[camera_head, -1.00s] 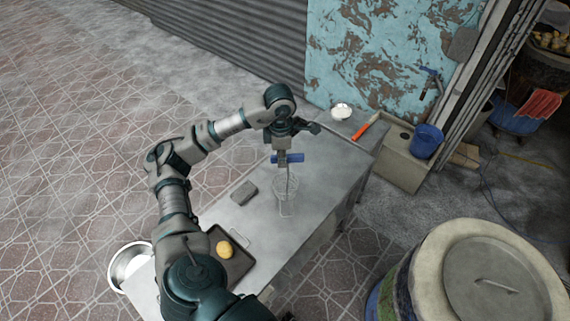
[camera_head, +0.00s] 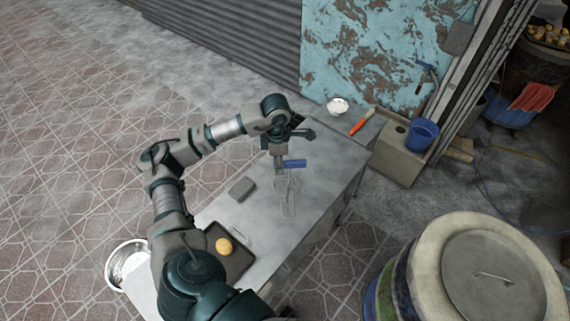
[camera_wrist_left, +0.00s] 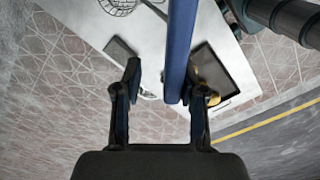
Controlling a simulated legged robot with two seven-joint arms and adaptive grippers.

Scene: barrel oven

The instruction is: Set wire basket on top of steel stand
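A thin wire basket shape (camera_head: 288,205) stands on the steel table, under my left gripper (camera_head: 280,170). A blue bar (camera_head: 295,163), apparently its handle, is beside the gripper. In the left wrist view, the blue bar (camera_wrist_left: 178,50) passes close to the right finger, with a gap to the left finger, so my left gripper (camera_wrist_left: 161,75) looks open. Wire rings (camera_wrist_left: 118,6) show at the top edge there. I cannot separate the steel stand from the wire shapes on the table. My right gripper is not in view.
A grey block (camera_head: 243,189) and a dark tray (camera_head: 222,257) with a yellow bun (camera_head: 224,246) lie on the table (camera_head: 315,170). The barrel oven (camera_head: 455,275) stands right.

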